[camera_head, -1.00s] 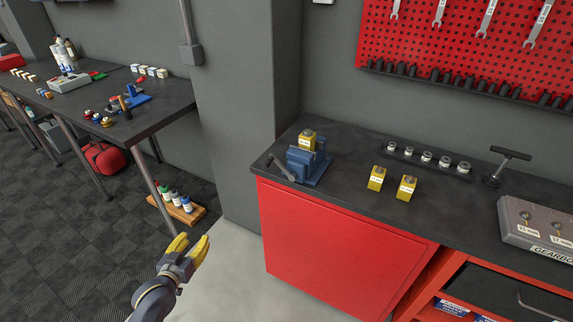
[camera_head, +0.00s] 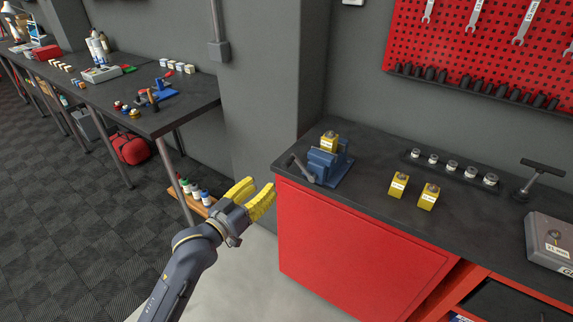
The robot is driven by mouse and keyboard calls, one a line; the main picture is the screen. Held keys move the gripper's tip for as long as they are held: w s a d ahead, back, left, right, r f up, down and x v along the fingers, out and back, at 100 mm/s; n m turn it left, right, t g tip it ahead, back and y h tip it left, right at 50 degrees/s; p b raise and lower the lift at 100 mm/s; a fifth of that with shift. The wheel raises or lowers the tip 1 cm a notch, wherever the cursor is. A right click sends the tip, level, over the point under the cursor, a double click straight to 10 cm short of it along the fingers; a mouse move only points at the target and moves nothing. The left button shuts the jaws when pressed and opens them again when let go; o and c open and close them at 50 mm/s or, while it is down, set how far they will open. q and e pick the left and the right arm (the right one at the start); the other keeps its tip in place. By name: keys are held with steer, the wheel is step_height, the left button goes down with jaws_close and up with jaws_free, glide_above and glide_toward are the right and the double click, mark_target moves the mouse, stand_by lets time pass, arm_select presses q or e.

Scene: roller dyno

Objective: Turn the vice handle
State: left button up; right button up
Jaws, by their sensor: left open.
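A blue bench vice (camera_head: 327,163) stands at the left end of the dark workbench top. A yellow block (camera_head: 329,141) with a white label sits in its jaws. The grey vice handle (camera_head: 300,168) sticks out on the vice's left side, slanting down to the right. My left gripper (camera_head: 257,193), with yellow fingers, is open and empty. In the picture it is left of and a little below the handle, apart from it, off the bench's left edge. My right gripper is not in view.
Two more yellow blocks, one left (camera_head: 398,184) and one right (camera_head: 429,196), stand right of the vice. Behind them is a black rack (camera_head: 452,168) of small metal parts. The bench has a red cabinet front (camera_head: 350,255).

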mark_target(284, 166)
arm_select(q)
steer(key=x, duration=1.2)
steer(key=shift+w+d, duration=0.2)
steer(key=shift+w, duration=0.05)
steer(key=shift+c, duration=0.5)
jaws_close()
